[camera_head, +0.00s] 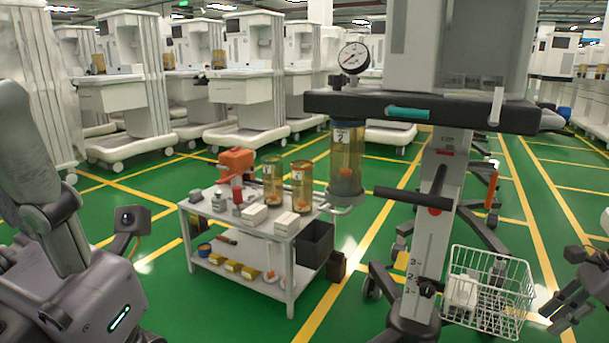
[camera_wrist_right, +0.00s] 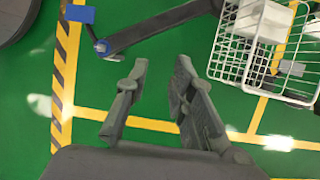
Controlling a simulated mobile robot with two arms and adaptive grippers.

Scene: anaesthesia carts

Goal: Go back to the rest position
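My right gripper (camera_head: 572,308) is at the right edge of the head view, to the right of the wire basket (camera_head: 506,298). In the right wrist view, the two fingers of this gripper (camera_wrist_right: 161,66) stand apart with only green floor between them, so it is open and empty. The basket (camera_wrist_right: 232,50) is beyond the fingers at the upper right and does not touch them. My left arm fills the left side of the head view, but its gripper fingers do not show.
A two-shelf cart (camera_head: 291,262) with canisters and boxes stands in the middle. An anaesthesia machine on a column (camera_head: 432,245) with wheeled legs is to its right. Green floor (camera_head: 180,285) with yellow lines is clear at the front left. More machines stand behind.

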